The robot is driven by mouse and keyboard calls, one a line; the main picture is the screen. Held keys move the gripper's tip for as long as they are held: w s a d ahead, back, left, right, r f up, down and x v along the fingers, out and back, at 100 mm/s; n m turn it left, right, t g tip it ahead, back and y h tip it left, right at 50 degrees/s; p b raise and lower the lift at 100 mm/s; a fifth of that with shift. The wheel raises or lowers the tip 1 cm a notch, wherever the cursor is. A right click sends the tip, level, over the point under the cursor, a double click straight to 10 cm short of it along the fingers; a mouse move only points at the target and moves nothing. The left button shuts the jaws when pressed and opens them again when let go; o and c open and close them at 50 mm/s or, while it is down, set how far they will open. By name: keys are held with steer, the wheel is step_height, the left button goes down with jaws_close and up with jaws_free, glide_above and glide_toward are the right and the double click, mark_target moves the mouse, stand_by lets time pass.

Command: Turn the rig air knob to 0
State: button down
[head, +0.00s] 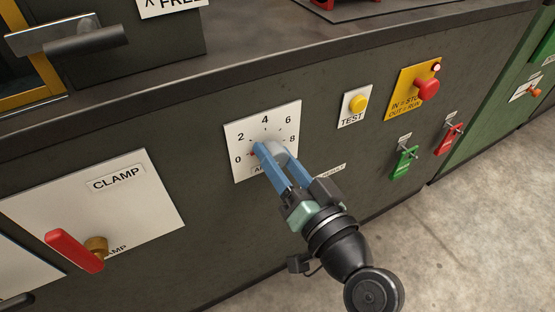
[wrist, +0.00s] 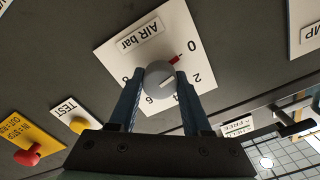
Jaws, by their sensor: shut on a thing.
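The air knob (wrist: 158,78) is a round grey knob in the middle of a white dial plate (wrist: 115,52) marked "AIR bar", with numbers from 0 to 8. My gripper (wrist: 161,76) is shut on the knob, one blue finger on each side. In the head view the dial plate (head: 243,132) is on the dark panel front, and my gripper (head: 270,148) partly hides the knob (head: 279,151).
Right of the dial are a yellow TEST button (head: 358,103), a red stop button (head: 428,89) and green (head: 404,163) and red (head: 449,138) tags. At left is a clamp plate (head: 150,200) with a red-handled lever (head: 74,250). A ledge (head: 225,72) runs above.

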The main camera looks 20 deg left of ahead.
stand_by(0.4)
steer(key=shift+c, duration=1.8)
jaws_free()
steer(key=p+v, duration=0.3)
steer(key=v, duration=1)
